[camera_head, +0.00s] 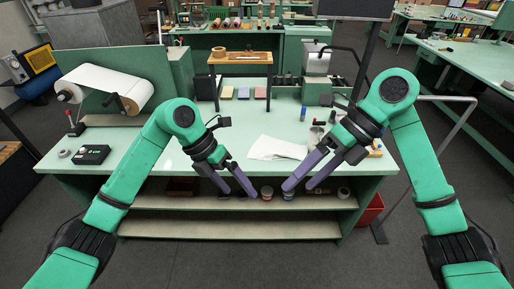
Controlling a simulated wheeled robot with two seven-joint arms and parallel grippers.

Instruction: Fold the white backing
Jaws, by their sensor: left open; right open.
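A white sheet, likely the backing (277,148), lies on the pale green bench near its front edge, right of the middle. It looks flat with slanting edges, and its right end is close to my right gripper's fingers. My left gripper (241,194) is open and empty, in front of the bench edge and left of the sheet. My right gripper (298,188) is open and empty, in front of the bench edge and to the right. Neither gripper visibly touches the sheet.
A roll of white material (104,84) stands at the bench's left, with a black box (92,154) in front. A small wooden-topped stand (240,58) with coloured pads is behind. A grey machine (316,62) and small bottles are at the right. A lower shelf (230,228) sits below.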

